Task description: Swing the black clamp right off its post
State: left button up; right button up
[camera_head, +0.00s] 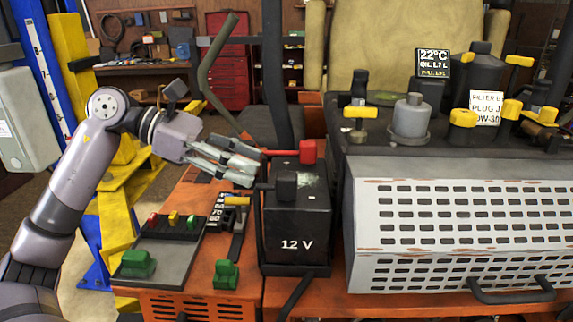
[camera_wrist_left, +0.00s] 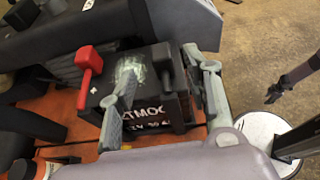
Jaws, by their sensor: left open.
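The black clamp (camera_head: 287,185) sits on the near part of the black 12 V battery's top (camera_head: 296,222). It also shows in the left wrist view (camera_wrist_left: 165,66). The red clamp (camera_head: 308,152) is on the far side of the battery top, beside a pale crusted patch (camera_wrist_left: 128,74). My left gripper (camera_head: 246,166) is open and empty, reaching in from the left just above and behind the black clamp. In the left wrist view its fingers stand either side of the clamp; contact cannot be told. What looks like my right gripper (camera_wrist_left: 272,95) hangs far off, too small to read.
A grey perforated cover (camera_head: 455,222) and the dark engine top with yellow-handled parts (camera_head: 463,118) stand right of the battery. A bent lever (camera_head: 214,65) rises behind my gripper.

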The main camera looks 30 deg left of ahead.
aim_at(281, 174)
pick_arm(q)
jog(key=p+x, duration=0.2)
jog(key=x, duration=0.4)
jog(key=shift+w+d, duration=0.1)
jog(key=shift+d, duration=0.15)
jog(key=shift+w+d+f+p, duration=0.15)
jog(key=shift+d+p, duration=0.1)
jog(key=shift+p, duration=0.15)
jog(key=shift+w+d+f, duration=0.2)
jog(key=shift+d, duration=0.05)
pick_arm(e)
jog(key=r, duration=0.2)
jog(key=a+r, duration=0.1)
jog(key=shift+w+r, duration=0.3)
jog(key=shift+r, duration=0.05)
pick_arm(q)
jog(key=shift+c, duration=0.6)
jog(key=c, duration=0.9)
grip_shut()
pick_arm(e)
jog(key=shift+a, duration=0.1)
